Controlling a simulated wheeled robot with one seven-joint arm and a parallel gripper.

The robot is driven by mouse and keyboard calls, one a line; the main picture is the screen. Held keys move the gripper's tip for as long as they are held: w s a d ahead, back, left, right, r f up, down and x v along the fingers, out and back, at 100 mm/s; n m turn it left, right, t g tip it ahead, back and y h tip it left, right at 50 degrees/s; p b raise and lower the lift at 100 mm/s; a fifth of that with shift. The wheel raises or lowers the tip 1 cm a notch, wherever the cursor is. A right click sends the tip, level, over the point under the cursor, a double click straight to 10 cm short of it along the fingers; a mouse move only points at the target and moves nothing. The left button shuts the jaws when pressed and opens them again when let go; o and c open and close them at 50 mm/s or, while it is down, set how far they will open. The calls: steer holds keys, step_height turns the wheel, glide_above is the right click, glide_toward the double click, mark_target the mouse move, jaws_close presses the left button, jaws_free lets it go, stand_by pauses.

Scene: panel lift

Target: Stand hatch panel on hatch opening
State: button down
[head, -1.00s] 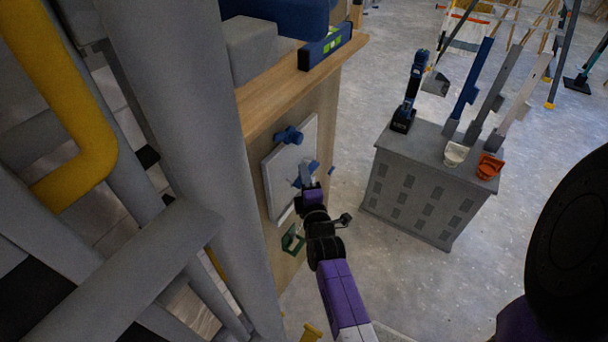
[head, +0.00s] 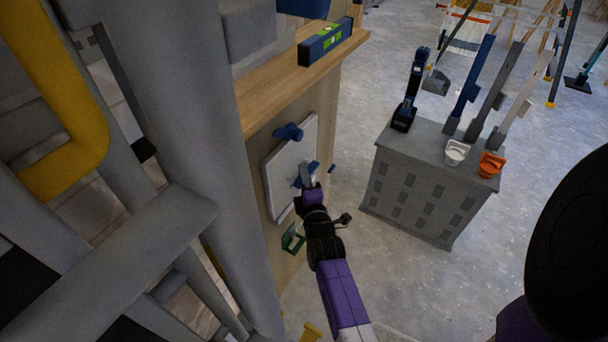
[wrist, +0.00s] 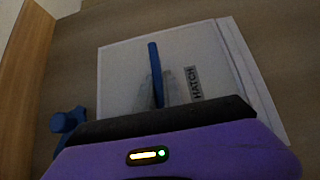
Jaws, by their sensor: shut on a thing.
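The hatch panel (head: 285,172) is a pale, flat square, upright against the wooden wall in the head view. A blue knob (head: 287,132) sits at the panel's top edge. Another blue knob (head: 332,169) is to the right of the panel. The opening is hidden behind the panel; I cannot tell whether the panel touches the wall.
A green bracket (head: 292,239) is on the wall below the panel. A wooden shelf (head: 290,85) above holds a blue spirit level (head: 326,42). A grey cabinet (head: 415,185) with tools stands to the right, with clear floor between. Large grey pipes (head: 175,130) rise at left.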

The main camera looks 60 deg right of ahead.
steer(key=shift+f+b, duration=0.4)
steer(key=shift+b, duration=0.3)
stand_by(0.4)
stand_by(0.5)
steer(key=c, duration=1.5)
jaws_free()
steer(key=shift+o, duration=0.5)
steer(key=shift+f, duration=0.2)
steer(key=v, duration=0.7)
steer(key=shift+s+a+r, duration=0.15)
steer(key=shift+s+a, duration=0.1)
